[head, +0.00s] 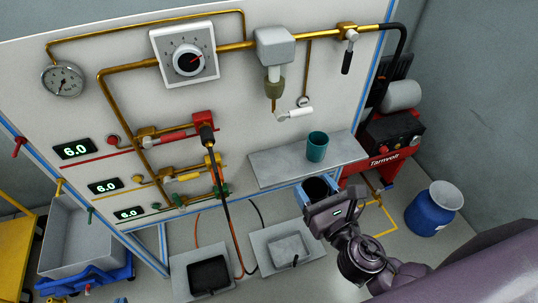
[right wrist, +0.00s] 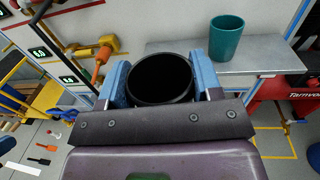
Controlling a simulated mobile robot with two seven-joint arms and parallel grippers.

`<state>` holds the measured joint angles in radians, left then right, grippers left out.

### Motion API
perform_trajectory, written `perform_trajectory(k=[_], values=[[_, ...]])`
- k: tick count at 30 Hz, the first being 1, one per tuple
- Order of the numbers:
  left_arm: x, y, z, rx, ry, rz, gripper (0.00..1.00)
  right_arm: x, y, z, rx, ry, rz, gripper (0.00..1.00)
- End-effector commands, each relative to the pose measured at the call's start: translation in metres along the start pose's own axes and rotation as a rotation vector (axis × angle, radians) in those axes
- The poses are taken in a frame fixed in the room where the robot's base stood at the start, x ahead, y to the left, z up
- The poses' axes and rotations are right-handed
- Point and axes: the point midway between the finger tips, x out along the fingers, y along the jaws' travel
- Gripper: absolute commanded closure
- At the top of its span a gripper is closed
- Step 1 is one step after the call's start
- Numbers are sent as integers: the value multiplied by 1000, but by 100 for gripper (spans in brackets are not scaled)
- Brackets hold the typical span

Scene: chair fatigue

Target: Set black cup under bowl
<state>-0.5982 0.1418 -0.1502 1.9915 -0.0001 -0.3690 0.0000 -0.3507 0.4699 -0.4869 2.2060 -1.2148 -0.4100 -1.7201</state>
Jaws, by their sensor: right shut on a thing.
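My right gripper (head: 319,189) is shut on the black cup (head: 315,186), which is upright with its dark opening facing up. In the right wrist view the cup (right wrist: 160,82) sits between the two blue fingers. The gripper holds it in front of the grey shelf (head: 280,169), apart from it as far as I can tell. A small olive-brown bowl (head: 275,86) hangs under a grey filter body (head: 275,45) on the brass pipe, up and left of the cup. The bowl is outside the right wrist view. My left gripper is out of view.
A teal cup (head: 317,146) stands on the shelf's right part; the shelf's left part is bare. A white-handled drain lever (head: 296,113) sticks out below the bowl. A red compressor (head: 388,140) and a blue drum (head: 433,208) stand at right. A black hose (head: 226,205) hangs at left.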

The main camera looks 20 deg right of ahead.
Motion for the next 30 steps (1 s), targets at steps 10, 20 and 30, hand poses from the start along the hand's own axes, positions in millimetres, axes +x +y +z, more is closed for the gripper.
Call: perform_trajectory(k=[10,20,30], values=[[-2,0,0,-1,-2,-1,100,6,21,24,-3,-2,88,63],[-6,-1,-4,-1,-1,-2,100,73,13,25,-4,-4,86,63],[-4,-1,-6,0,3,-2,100,145,5,24,-3,-2,85,63]])
